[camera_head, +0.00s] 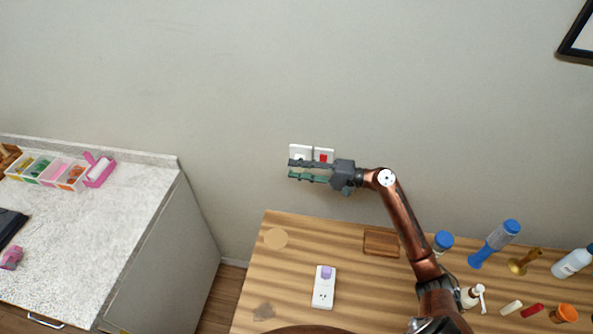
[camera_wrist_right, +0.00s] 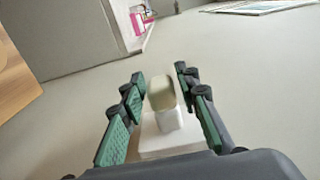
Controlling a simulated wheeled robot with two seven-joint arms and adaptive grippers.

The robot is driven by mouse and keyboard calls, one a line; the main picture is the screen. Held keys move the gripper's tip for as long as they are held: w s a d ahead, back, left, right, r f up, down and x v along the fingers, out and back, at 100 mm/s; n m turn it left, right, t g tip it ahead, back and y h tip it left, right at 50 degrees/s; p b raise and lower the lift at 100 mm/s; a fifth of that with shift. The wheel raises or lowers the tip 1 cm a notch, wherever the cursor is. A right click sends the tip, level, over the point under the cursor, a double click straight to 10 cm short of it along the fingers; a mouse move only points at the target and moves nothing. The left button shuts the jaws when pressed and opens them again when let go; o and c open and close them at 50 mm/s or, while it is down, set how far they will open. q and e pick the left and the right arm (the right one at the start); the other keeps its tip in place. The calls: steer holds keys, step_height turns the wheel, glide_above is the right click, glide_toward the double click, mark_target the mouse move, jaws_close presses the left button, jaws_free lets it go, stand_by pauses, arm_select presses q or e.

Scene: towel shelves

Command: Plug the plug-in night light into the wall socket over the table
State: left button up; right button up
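A cream block on a white base, seemingly the night light (camera_wrist_right: 162,92), stands between the fingers of my right gripper (camera_wrist_right: 160,88) in the wrist view. Narrow gaps show on both sides of it. Its base meets a white plate (camera_wrist_right: 172,147); whether it is fully seated I cannot tell. In the head view my right gripper (camera_head: 308,170) is open just in front of the wall, pointing left. A white wall socket (camera_head: 300,148) shows just above its fingertips, partly covered by the upper finger. The night light is not clearly visible there. My left gripper is not in view.
A wall plate with a red part (camera_head: 323,155) is beside the socket. On the wooden table (camera_head: 290,275) lie a white power strip (camera_head: 322,296) with a purple plug, a wooden tray (camera_head: 381,243) and, at right, several bottles. A white counter (camera_head: 110,220) stands left, across a gap.

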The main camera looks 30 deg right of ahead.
steer(key=shift+o, duration=1.3)
steer(key=shift+a, duration=0.1)
steer(key=shift+s, duration=0.1)
steer(key=v, duration=0.7)
steer(key=shift+s+d, duration=0.1)
steer(key=shift+d, duration=0.1)
